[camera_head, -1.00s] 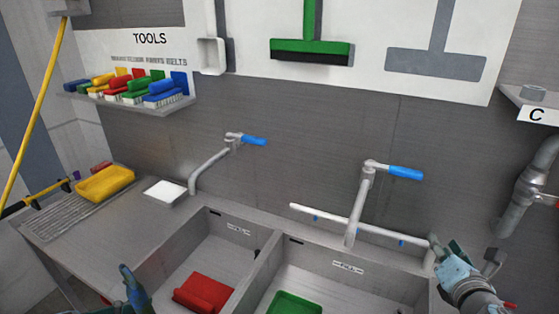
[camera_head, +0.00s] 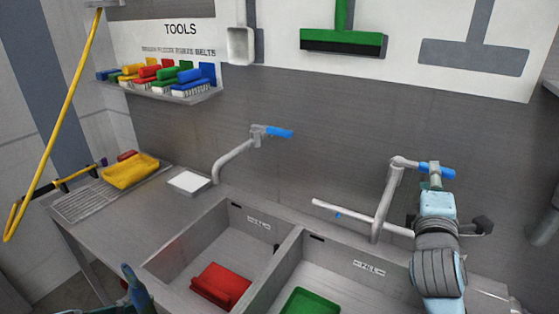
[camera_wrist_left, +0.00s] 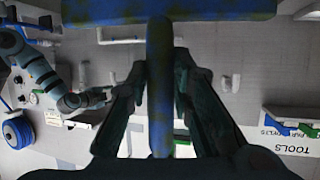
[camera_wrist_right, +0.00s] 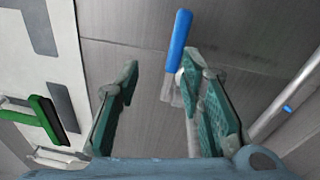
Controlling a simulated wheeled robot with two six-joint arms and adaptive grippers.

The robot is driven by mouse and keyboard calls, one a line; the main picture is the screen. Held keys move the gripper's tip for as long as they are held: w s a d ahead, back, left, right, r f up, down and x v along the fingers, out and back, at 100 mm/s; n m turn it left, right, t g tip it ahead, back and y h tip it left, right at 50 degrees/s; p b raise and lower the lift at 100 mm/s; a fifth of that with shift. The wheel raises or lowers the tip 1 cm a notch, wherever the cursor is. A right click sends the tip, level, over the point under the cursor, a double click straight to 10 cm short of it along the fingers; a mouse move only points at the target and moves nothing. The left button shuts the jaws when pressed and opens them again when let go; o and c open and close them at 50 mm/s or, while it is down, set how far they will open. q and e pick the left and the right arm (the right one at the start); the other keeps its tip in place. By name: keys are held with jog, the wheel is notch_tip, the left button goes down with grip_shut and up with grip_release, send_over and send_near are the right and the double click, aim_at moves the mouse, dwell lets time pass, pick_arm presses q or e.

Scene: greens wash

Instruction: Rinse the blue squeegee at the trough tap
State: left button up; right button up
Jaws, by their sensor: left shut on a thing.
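The blue squeegee (camera_wrist_left: 160,110) shows in the left wrist view, its wide head (camera_wrist_left: 170,10) across the top and its handle running down between the fingers. Dark greenish patches mark the blue. My left gripper (camera_wrist_left: 160,72) is shut on the handle; in the head view only a bit of it shows at the bottom left edge. The right trough tap (camera_head: 388,200) has a blue lever (camera_wrist_right: 178,40). My right gripper (camera_head: 433,178) is at this lever in the head view. In the right wrist view it is open (camera_wrist_right: 160,80), with the lever ahead, nearer the right finger.
A left tap (camera_head: 235,155) with a blue lever stands over the left basin. A red thing (camera_head: 221,285) lies in that basin, a green one (camera_head: 309,302) in the right basin. A yellow tray (camera_head: 130,171) sits on the left drainboard. Brushes fill a wall shelf (camera_head: 165,108).

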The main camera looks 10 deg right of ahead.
aim_at(423, 168)
jog(key=w+d+m, duration=0.1)
jog(key=w+d, duration=0.1)
jog(key=w+d+f+m+g, duration=0.1)
jog(key=w+d, duration=0.1)
jog(key=w+d+m+h, duration=0.1)
jog(key=shift+w+d+f+g+b, duration=0.3)
jog(key=shift+w+d+f, duration=0.05)
jog(key=shift+w+d, duration=0.05)
jog(key=shift+s+a+r, duration=0.1)
grip_shut()
